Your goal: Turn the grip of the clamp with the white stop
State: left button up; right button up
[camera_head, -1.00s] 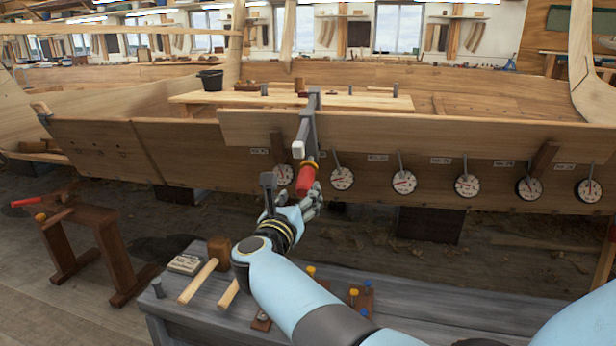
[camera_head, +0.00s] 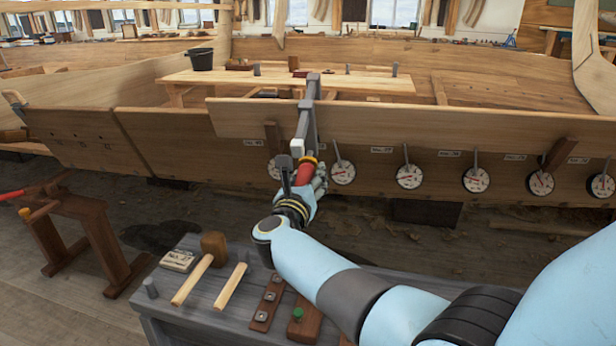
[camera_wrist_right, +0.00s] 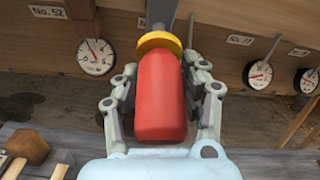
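The clamp (camera_head: 312,110) hangs over the top edge of the wooden plank, with a white stop (camera_head: 297,147) on its near side. Its red grip (camera_head: 305,170) slants down toward me and has a yellow collar (camera_head: 310,159) at its upper end. In the right wrist view the red grip (camera_wrist_right: 160,100) fills the middle, below the yellow collar (camera_wrist_right: 159,43). My right gripper (camera_head: 305,182) is at the grip, with one finger on each side of it (camera_wrist_right: 162,68). The fingertips lie close to its sides near the collar; I cannot tell whether they touch. My left gripper is out of view.
Several round dials, one of them (camera_head: 409,177), line the plank. A grey bench (camera_head: 205,297) below my arm carries a mallet (camera_head: 213,246) and wooden blocks. A brown trestle (camera_head: 95,233) stands at the left. A black bucket (camera_head: 200,59) stands behind the plank.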

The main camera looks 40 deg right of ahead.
jog(key=c, duration=0.4)
grip_shut()
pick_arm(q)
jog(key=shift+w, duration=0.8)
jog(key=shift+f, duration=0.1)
